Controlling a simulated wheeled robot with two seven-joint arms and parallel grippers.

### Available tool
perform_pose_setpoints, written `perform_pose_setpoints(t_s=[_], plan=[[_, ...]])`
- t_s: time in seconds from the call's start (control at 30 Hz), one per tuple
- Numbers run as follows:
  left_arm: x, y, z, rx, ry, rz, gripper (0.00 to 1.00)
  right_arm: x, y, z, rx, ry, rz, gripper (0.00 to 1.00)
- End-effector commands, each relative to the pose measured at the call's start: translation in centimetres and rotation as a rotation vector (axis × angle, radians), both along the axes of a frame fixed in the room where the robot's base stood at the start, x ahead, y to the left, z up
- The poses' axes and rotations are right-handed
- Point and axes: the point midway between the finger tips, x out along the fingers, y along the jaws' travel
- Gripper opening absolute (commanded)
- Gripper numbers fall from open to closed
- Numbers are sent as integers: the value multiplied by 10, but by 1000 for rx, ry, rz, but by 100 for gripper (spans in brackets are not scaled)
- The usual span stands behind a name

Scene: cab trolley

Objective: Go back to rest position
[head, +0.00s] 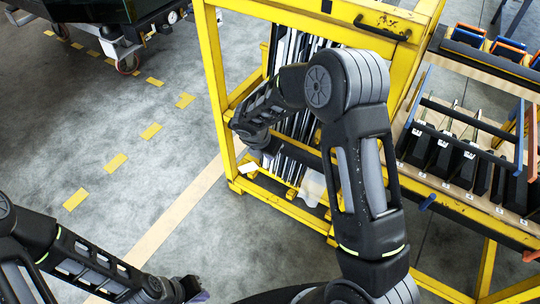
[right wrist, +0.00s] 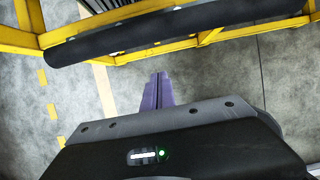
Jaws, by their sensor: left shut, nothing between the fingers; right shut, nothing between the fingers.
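My left gripper (head: 196,291) is at the bottom edge of the head view, low over the grey floor. Its fingers are together and empty. My right arm rises through the middle of the head view and bends down to the left, in front of the yellow rack (head: 216,85). In that view its fingers cannot be made out. In the right wrist view, the purple fingers of my right gripper (right wrist: 158,88) are together with nothing between them. They are over bare floor, below a black padded bar (right wrist: 170,28) of the rack in the picture.
The rack holds several upright thin panels (head: 290,55). To its right stands a yellow trolley with black holders (head: 445,155) and orange-and-blue bins (head: 508,48). A wheeled dark unit (head: 95,12) stands at the upper left. The floor (head: 130,120) at left is clear, with yellow dashes.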

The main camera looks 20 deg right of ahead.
Motion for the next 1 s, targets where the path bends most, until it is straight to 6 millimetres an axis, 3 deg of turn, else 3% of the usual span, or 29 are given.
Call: perform_pose_setpoints(t_s=[0.53, 0.67, 0.77, 0.83, 0.9, 1.0], plan=[[0, 0, 0, 0, 0, 0, 0, 2, 3, -1, 21, -24, -45, 0], [0, 0, 0, 0, 0, 0, 0, 4, 28, -10, 169, -97, -221, 0], [0, 0, 0, 0, 0, 0, 0, -17, 76, -32, 395, -116, -487, 0], [0, 0, 0, 0, 0, 0, 0, -44, 113, -52, 563, -92, -745, 0], [0, 0, 0, 0, 0, 0, 0, -82, 147, -75, 716, -37, -1083, 0], [0, 0, 0, 0, 0, 0, 0, -148, 177, -104, 837, 47, -1665, 0]])
